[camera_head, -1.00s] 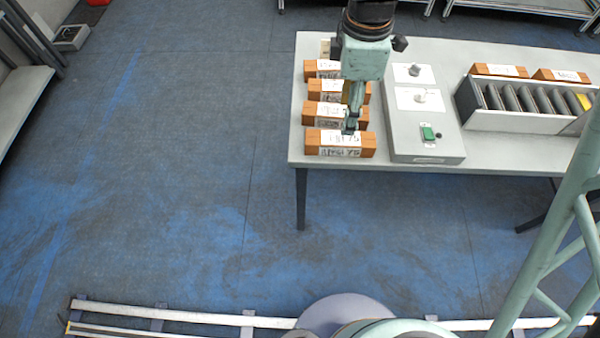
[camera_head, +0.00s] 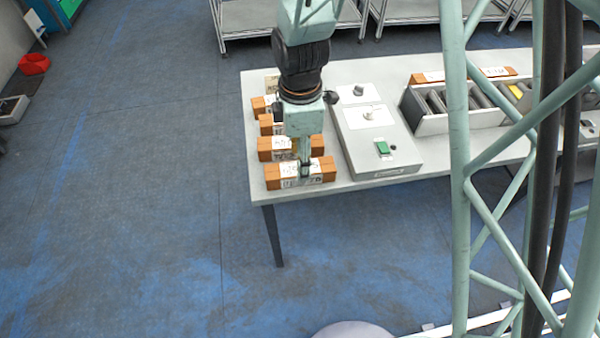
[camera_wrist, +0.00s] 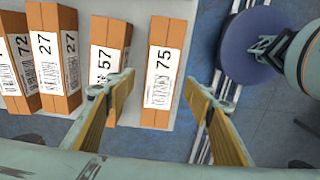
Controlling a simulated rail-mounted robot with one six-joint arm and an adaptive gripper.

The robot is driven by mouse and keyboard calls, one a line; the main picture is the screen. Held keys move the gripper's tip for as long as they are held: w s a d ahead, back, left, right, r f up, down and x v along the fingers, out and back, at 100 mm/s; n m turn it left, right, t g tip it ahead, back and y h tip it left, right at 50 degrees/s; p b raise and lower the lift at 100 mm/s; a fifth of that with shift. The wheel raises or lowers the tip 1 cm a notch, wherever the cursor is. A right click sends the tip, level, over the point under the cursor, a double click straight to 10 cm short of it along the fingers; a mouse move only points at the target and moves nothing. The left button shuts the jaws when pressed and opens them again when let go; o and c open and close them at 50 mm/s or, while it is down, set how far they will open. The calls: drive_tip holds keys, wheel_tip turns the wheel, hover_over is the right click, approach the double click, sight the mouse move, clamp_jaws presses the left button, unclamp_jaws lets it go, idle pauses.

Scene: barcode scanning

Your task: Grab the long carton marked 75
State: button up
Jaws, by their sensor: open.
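The long carton marked 75 is orange-brown with a white label and barcode. In the wrist view the carton (camera_wrist: 163,70) lies between the lines of my two open fingers, just ahead of the fingertips. In the head view it is the nearest carton (camera_head: 272,178) in the row, at the table's front left corner. My gripper (camera_head: 305,172) points down over it and hides part of it. In the wrist view my gripper (camera_wrist: 160,88) is open with nothing between its fingers. The left fingertip is close to the neighbouring carton marked 57 (camera_wrist: 106,60).
Cartons marked 27 (camera_wrist: 55,50) and 72 (camera_wrist: 17,60) lie further left in the wrist view. A grey control box (camera_head: 375,150) with a green button stands right of the row. A roller conveyor (camera_head: 430,122) is further right on the table (camera_head: 400,68).

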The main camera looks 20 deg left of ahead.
drive_tip(key=shift+f, duration=0.1)
drive_tip(key=shift+s+f+b, duration=0.1)
drive_tip(key=shift+f+b, duration=0.6)
drive_tip(key=shift+f, duration=1.8)
drive_tip(key=c, duration=1.2)
drive_tip(key=shift+r, duration=0.15)
